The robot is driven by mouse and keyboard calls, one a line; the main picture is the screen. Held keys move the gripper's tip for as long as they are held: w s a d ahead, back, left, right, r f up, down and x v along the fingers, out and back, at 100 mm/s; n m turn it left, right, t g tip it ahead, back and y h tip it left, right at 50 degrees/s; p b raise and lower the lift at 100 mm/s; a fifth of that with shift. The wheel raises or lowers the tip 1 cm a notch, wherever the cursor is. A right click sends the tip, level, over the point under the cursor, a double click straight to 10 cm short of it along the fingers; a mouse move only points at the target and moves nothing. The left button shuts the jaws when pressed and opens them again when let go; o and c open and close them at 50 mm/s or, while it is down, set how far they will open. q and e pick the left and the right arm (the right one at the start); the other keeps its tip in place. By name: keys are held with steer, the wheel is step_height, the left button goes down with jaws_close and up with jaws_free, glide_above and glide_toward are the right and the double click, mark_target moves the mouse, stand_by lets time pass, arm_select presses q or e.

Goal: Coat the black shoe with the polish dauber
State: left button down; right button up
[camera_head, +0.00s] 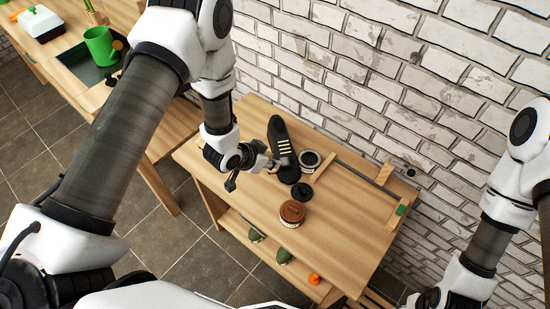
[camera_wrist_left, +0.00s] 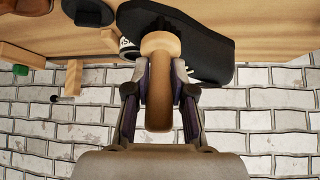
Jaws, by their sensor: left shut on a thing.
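The black shoe (camera_head: 279,137) with pale laces lies on the wooden table near the brick wall; in the left wrist view its dark side (camera_wrist_left: 210,50) fills the area behind the dauber. The dauber's head is against or very near the shoe; contact cannot be told. A round tin (camera_head: 310,158) with a pale rim stands right of the shoe. A black disc (camera_head: 302,191) lies in front of it. My right gripper (camera_head: 430,298) shows only in part at the lower right.
A brown-topped round container (camera_head: 292,211) stands nearer the table front. Wooden strips (camera_head: 384,172) and a dark rail lie at the back right. A lower shelf holds green items and an orange one (camera_head: 314,279). The right front of the tabletop (camera_head: 345,235) is clear.

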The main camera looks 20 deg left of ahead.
arm_select(q)
steer(key=shift+d+r, duration=0.1)
steer(key=shift+r, duration=0.1)
steer(key=r+p, duration=0.1)
steer(key=s+r+p, duration=0.1)
steer(key=r+p, duration=0.1)
steer(key=d+r+p, duration=0.1)
steer(key=r, duration=0.1)
steer(key=shift+s+r, duration=0.2)
steer(key=shift+s, duration=0.15)
steer(key=shift+p, duration=0.35)
steer(key=r, duration=0.1)
steer(key=r+p, duration=0.1)
steer(key=s+p, duration=0.1)
steer(key=shift+d+r, duration=0.35)
steer(key=shift+r, duration=0.05)
steer(key=shift+w+f, duration=0.1)
steer(key=shift+w, duration=0.05)
steer(key=shift+t, duration=0.4)
steer(key=f+b, duration=0.2)
steer(key=w+f+b, duration=0.1)
steer(key=f+b, duration=0.1)
steer(key=w+f+b, duration=0.1)
steer(key=f+b, duration=0.1)
steer(key=shift+w+a+f, duration=0.15)
steer(key=shift+a+f, duration=0.05)
steer(key=shift+a, duration=0.15)
steer(key=shift+w+f+b, duration=0.25)
steer(key=shift+f+b, duration=0.05)
steer(key=shift+b, duration=0.25)
